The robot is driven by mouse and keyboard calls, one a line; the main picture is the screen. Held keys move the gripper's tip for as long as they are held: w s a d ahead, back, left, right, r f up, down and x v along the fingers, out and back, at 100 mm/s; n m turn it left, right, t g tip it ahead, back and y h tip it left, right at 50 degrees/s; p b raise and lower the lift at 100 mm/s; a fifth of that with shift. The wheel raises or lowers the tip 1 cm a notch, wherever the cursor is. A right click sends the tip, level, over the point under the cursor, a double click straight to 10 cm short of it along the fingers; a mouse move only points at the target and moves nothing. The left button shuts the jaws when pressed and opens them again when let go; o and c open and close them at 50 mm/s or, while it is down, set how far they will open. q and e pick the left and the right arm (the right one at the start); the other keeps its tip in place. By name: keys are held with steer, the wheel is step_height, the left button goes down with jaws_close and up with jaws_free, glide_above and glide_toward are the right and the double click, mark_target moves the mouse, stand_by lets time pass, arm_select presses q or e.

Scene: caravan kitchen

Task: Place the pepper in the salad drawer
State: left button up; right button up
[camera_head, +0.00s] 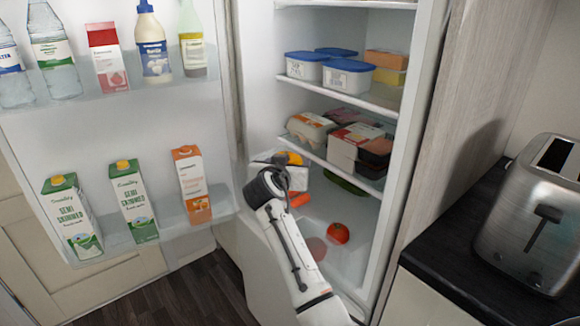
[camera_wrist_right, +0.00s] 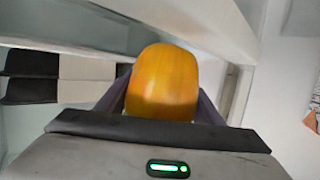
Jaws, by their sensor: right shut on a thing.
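The orange-yellow pepper (camera_wrist_right: 164,82) fills the middle of the right wrist view, between the two dark fingers of my right gripper (camera_wrist_right: 163,100), which is shut on it. In the head view only a small part of the pepper (camera_head: 294,158) shows past my right gripper (camera_head: 285,163), which is inside the open fridge, below the shelf with the egg box. The salad drawer (camera_head: 352,262) is low in the fridge, below and to the right of the gripper. A red tomato (camera_head: 338,233) and a carrot (camera_head: 300,200) lie in it. My forearm hides part of the drawer. My left gripper is out of view.
A glass shelf above carries an egg box (camera_head: 310,128) and packaged food (camera_head: 355,145). Blue-lidded tubs (camera_head: 347,77) stand higher up. The open fridge door at left holds cartons (camera_head: 133,200) and bottles. A toaster (camera_head: 535,215) stands on the dark counter at right.

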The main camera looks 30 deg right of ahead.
steer(key=shift+f, duration=0.5)
steer(key=shift+f+b, duration=0.35)
steer(key=shift+b, duration=0.25)
steer(key=o, duration=1.1)
